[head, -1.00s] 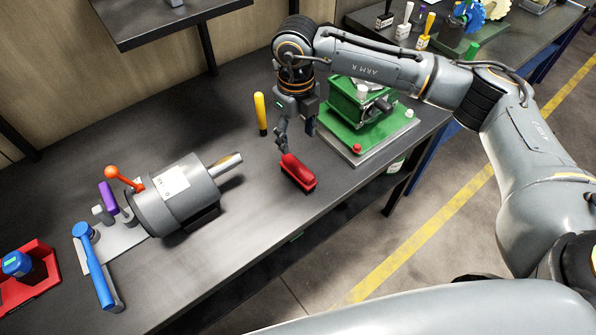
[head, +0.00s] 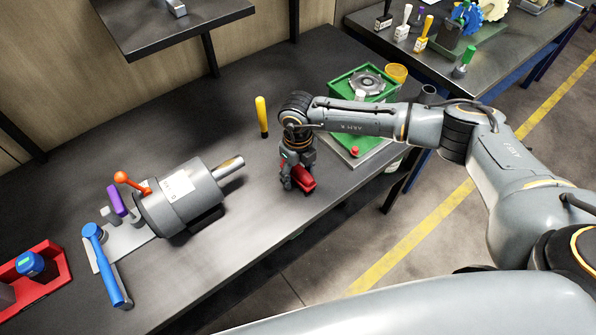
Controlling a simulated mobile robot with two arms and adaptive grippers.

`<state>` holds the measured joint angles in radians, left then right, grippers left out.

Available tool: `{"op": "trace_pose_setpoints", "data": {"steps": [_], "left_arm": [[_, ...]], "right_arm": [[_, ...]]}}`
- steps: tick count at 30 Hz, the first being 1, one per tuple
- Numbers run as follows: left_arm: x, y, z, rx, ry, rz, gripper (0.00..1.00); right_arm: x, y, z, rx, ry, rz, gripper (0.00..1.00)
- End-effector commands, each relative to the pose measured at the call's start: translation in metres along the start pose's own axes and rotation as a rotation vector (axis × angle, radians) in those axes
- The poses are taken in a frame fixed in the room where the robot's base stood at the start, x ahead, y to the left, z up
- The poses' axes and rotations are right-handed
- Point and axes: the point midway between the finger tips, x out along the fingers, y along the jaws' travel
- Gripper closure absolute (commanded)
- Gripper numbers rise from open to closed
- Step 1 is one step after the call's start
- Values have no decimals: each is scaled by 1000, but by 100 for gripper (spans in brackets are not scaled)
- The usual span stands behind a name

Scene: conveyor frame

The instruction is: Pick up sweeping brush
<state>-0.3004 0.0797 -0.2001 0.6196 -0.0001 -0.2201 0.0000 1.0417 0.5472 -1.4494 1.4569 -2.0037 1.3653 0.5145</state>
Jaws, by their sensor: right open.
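The sweeping brush (head: 307,184), a red block-shaped thing, lies on the dark workbench near its front edge. My right gripper (head: 293,188) is low over the brush and points down at it, overlapping its left part in the picture. The gripper is open, and its fingers hide part of the brush. Whether the fingers touch it I cannot tell. My left gripper is not in view.
A grey motor (head: 180,198) lies left of the brush, with a blue-handled tool (head: 107,268) beyond it. A yellow handle (head: 262,116) stands behind the gripper. Bare bench (head: 240,235) lies front left.

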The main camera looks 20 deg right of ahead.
Motion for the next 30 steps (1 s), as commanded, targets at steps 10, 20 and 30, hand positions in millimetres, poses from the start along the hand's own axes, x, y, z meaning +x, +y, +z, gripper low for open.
{"op": "trace_pose_setpoints", "data": {"steps": [10, 20, 30], "left_arm": [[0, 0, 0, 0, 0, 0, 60], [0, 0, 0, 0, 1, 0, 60], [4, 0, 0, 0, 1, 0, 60]], "right_arm": [[1, 0, 0, 0, 0, 0, 68], [0, 0, 0, 0, 0, 0, 100], [-17, -1, 1, 0, -3, 0, 100]]}}
